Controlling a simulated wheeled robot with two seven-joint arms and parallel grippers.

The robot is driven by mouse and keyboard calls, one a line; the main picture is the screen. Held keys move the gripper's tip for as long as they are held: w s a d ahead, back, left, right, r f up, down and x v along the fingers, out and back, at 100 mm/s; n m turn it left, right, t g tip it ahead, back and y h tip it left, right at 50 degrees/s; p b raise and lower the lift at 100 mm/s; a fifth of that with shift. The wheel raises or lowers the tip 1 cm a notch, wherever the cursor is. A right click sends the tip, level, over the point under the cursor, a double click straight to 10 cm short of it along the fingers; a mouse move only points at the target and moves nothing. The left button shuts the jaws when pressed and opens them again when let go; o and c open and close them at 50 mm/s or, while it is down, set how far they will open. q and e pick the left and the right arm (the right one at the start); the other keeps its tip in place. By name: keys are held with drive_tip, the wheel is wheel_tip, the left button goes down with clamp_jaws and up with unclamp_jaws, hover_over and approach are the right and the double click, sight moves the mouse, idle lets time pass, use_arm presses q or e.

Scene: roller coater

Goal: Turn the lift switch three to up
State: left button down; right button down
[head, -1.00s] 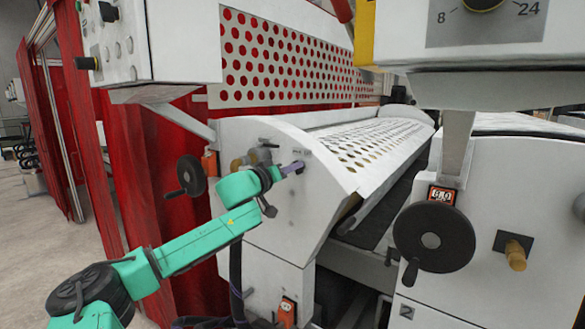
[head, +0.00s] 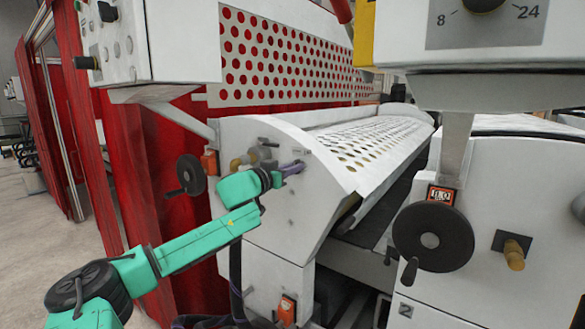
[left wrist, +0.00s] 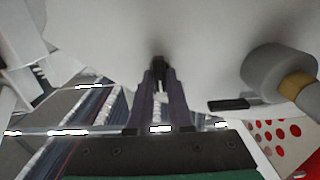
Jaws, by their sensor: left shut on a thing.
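A small dark switch (left wrist: 161,64) sticks out from the white side panel of the machine. My left gripper (left wrist: 160,75) has its two purple fingers closed around this switch in the left wrist view. In the head view my left gripper (head: 298,166) reaches the upper part of the white side panel (head: 305,205), and its fingers hide most of the switch. Any marking of the switch position cannot be read. My right gripper is not in view.
A dark handwheel (head: 190,175) and a grey-and-brass knob (head: 240,163) sit left of my left gripper. The knob also shows close by in the left wrist view (left wrist: 280,78). Another handwheel (head: 433,237) and a brass knob (head: 514,253) are on the right machine.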

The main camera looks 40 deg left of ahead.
use_arm(q)
drive_tip(key=m, duration=0.6)
drive_tip(key=shift+d, duration=0.1)
idle(0.4)
drive_tip(key=c, duration=0.8)
unclamp_jaws()
